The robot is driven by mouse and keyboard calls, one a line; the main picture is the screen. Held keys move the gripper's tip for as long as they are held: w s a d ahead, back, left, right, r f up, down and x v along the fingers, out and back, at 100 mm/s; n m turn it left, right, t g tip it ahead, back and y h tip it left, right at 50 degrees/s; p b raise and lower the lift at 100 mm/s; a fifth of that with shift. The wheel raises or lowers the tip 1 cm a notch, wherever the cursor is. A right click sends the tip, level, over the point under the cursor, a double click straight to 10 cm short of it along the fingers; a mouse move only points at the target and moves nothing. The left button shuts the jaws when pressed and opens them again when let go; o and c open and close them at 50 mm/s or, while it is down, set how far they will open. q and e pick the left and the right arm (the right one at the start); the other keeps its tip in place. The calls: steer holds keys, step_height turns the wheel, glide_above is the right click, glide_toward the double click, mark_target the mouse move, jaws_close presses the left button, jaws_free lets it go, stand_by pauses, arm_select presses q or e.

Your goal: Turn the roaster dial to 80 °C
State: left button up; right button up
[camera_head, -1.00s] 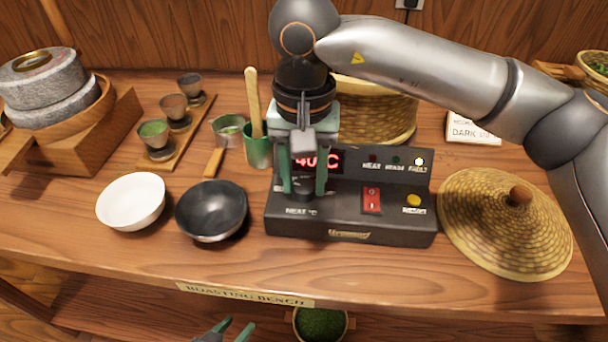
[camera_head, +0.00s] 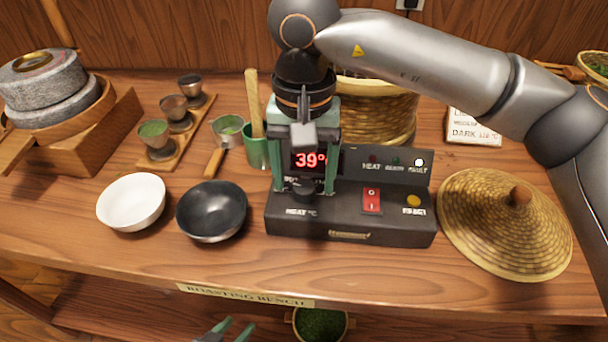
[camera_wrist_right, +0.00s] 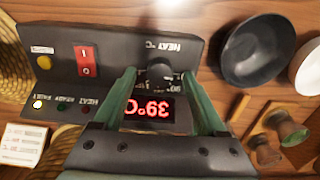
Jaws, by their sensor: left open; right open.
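The black roaster control box (camera_head: 350,222) stands at the middle of the bench. Its red display (camera_head: 311,160) reads 39°, and in the right wrist view the display (camera_wrist_right: 149,109) appears upside down. The dark dial (camera_head: 304,188) marked HEAT °C is at the box's left; it also shows in the right wrist view (camera_wrist_right: 160,72). My right gripper (camera_head: 304,190) is open with its green fingers on either side of the dial; I cannot tell whether they touch it. My left gripper (camera_head: 228,330) is open and empty low at the bottom edge, in front of the bench.
A red switch (camera_head: 371,200), a yellow button (camera_head: 413,201) and a lit white FAULT lamp (camera_head: 418,162) are on the box. A black bowl (camera_head: 211,211) and white bowl (camera_head: 131,202) lie left. A woven lid (camera_head: 505,225) lies right. A card (camera_head: 474,128) stands behind it.

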mark_target(304, 186)
step_height(304, 186, up, 12)
steer(key=p, duration=0.2)
steer(key=shift+f, duration=0.15)
